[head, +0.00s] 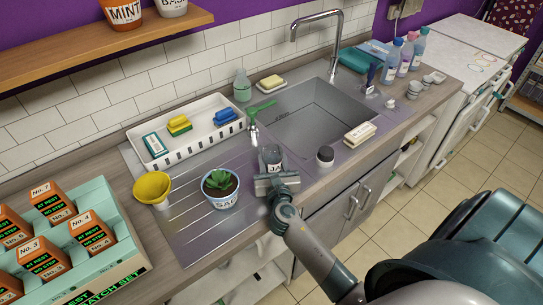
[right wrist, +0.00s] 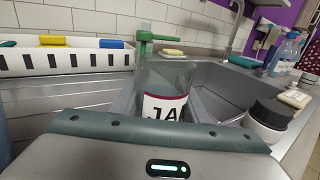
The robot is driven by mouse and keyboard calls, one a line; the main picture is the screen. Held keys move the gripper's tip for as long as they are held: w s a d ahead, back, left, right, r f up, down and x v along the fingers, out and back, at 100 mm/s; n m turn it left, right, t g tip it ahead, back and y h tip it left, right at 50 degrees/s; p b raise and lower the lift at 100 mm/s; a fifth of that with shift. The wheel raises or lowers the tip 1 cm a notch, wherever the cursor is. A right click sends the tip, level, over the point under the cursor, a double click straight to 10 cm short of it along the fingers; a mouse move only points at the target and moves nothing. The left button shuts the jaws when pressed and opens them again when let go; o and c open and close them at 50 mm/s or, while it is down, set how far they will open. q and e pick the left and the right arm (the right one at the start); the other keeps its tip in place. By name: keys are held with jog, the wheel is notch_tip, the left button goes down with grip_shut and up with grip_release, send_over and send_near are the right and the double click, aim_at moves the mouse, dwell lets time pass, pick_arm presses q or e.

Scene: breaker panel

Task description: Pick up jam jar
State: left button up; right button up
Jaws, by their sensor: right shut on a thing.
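The jam jar (head: 271,156) is a clear glass jar with a white label, beside the sink's near left corner. In the right wrist view the jar (right wrist: 165,95) stands upright just beyond the gripper, its label reading "JA" before it is cut off. My right gripper (head: 274,176) is at the jar's near side and shut on it; the fingers are mostly hidden in both views. My left gripper is not in view.
A potted succulent (head: 221,187) stands close left of my right gripper. A dark-lidded jar (head: 325,156) is to the right, with a soap bar (head: 360,134) beyond. A green-handled brush (head: 256,116) stands behind the jam jar. A white rack (head: 190,146) and yellow funnel (head: 153,189) are left.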

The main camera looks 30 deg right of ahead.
aim_at(272, 146)
jog(key=shift+r, duration=0.4)
jog(key=shift+r, duration=1.65)
jog(key=s+r, duration=0.6)
jog(key=s, duration=0.5)
jog(key=shift+s+a+r+b, duration=0.2)
jog(key=shift+a+r+b, duration=0.1)
jog(key=shift+r, duration=0.1)
jog(key=shift+s+r, duration=0.1)
jog(key=s+a+f+n+y+b, duration=0.1)
jog(key=a+y+b, duration=0.1)
jog(key=a, duration=0.3)
jog(key=s+a+f+n+t+y+b, duration=0.1)
jog(key=s+a+n+y+b, duration=0.1)
jog(key=a, duration=0.4)
jog(key=s+a+f+n+y+b, duration=0.1)
jog(key=a+f+n+y+b, duration=0.1)
jog(key=a, duration=0.3)
jog(key=shift+s+a+t+y, duration=0.3)
jog(key=shift+t+y, duration=0.1)
jog(key=shift+y, duration=0.5)
jog(key=shift+a, duration=0.1)
